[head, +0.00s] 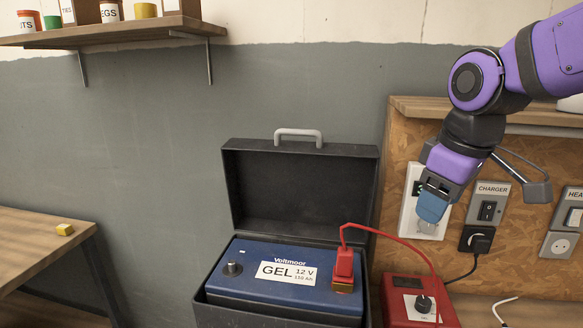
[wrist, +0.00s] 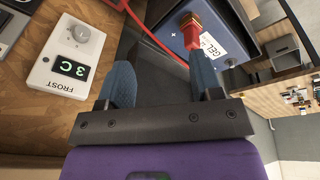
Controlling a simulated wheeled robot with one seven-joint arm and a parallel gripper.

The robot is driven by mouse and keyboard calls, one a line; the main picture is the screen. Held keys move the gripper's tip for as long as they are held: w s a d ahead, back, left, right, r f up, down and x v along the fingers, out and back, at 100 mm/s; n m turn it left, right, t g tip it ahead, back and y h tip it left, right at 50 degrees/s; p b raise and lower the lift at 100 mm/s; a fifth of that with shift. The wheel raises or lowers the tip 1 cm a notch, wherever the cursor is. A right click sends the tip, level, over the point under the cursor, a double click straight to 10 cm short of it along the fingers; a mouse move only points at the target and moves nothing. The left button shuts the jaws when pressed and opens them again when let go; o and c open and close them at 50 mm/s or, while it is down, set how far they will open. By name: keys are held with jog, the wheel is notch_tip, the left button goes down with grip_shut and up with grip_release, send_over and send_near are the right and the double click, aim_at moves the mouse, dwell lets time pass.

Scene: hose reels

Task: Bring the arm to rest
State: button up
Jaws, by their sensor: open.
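My purple arm reaches in from the upper right in the head view. My gripper (head: 432,210) points down, with blue fingers, in front of the wooden board. In the wrist view my gripper (wrist: 162,78) has its two blue fingers apart with nothing between them. The blue gel battery (head: 285,277) sits in an open black case (head: 300,190), left of my gripper and apart from it. A red clamp (head: 344,263) is on its right terminal; it also shows beyond the fingers in the wrist view (wrist: 190,30).
A white FROST thermostat (wrist: 68,58) reading 3 C is on the board beside my gripper. The CHARGER switch (head: 488,208) and a black plug (head: 479,240) are close right. A red unit (head: 408,312) stands below. A red cable (head: 405,238) arcs near my gripper.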

jog(key=s+d+m+t, duration=0.2)
jog(key=s+d+m, duration=0.5)
jog(key=s, duration=0.4)
jog(key=shift+d+r+m+t+h, duration=0.25)
jog(key=shift+r+m+t+h, duration=0.05)
jog(key=shift+r+m, duration=0.2)
